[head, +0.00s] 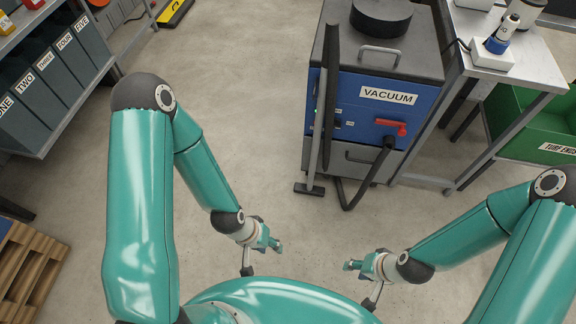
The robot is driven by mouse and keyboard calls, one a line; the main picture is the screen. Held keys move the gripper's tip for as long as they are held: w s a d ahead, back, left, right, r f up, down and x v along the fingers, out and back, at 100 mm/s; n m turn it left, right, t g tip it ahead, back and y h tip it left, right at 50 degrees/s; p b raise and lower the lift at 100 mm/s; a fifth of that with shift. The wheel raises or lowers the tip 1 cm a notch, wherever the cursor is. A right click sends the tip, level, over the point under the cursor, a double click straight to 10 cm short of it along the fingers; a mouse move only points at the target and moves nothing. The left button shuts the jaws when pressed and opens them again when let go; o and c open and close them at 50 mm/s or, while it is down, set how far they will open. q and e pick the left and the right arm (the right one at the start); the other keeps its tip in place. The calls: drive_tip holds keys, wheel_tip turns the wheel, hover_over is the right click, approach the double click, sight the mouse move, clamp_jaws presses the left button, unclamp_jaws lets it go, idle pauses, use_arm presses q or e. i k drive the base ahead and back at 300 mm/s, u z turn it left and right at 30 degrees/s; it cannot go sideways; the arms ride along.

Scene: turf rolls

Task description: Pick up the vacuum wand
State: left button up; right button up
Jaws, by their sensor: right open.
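The vacuum wand (317,140) is a long, thin grey and dark tube in the head view. It stands nearly upright at the left front side of the blue and grey vacuum (388,122), with its flat floor nozzle (308,189) on the floor. A dark bar or hose runs close beside it, and I cannot tell exactly where one ends. My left gripper (263,258) is open and empty, below and left of the nozzle. My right gripper (360,283) is open and empty, below and right of it. Both are well apart from the wand.
A black hose (375,175) hangs at the vacuum's front, below a red handle (388,128). A metal table (510,75) and a green bin (535,125) stand at right. Shelved grey bins (62,60) and a wooden pallet (28,265) are at left. The floor between is clear.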

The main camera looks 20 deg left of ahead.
sight(311, 190)
drive_tip(key=u, duration=0.2)
drive_tip(key=i, duration=1)
drive_tip(key=z, duration=0.05)
